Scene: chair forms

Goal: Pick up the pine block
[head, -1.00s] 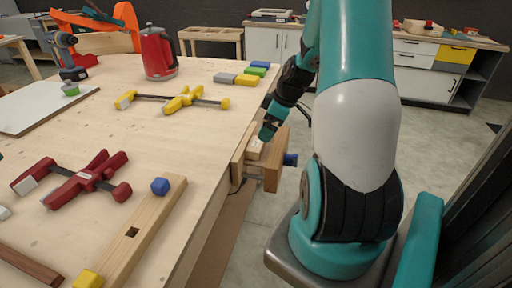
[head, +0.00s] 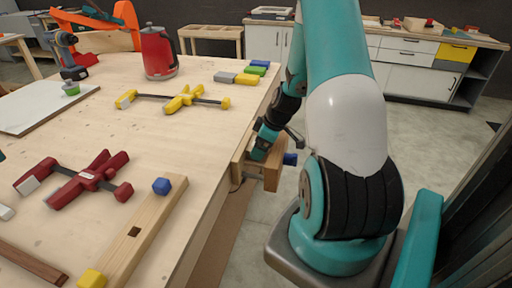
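A small pale wooden block, which looks like the pine block, sat between the jaws of the wooden vise (head: 271,172) at the table's right edge in the earlier head view. It is now hidden behind my gripper, or too small to make out. My gripper (head: 258,153) points down at the gap between the vise jaws, right over the block's place. Its fingers are small and partly hidden, so I cannot tell whether they are open or shut, or whether they touch the block.
The workbench (head: 170,130) holds a long wooden bar (head: 150,218) with blue and yellow blocks, a red clamp (head: 85,180), a yellow clamp (head: 183,100), a red kettle (head: 158,53) and small coloured blocks (head: 249,73). A blue part (head: 290,159) sticks out right of the vise.

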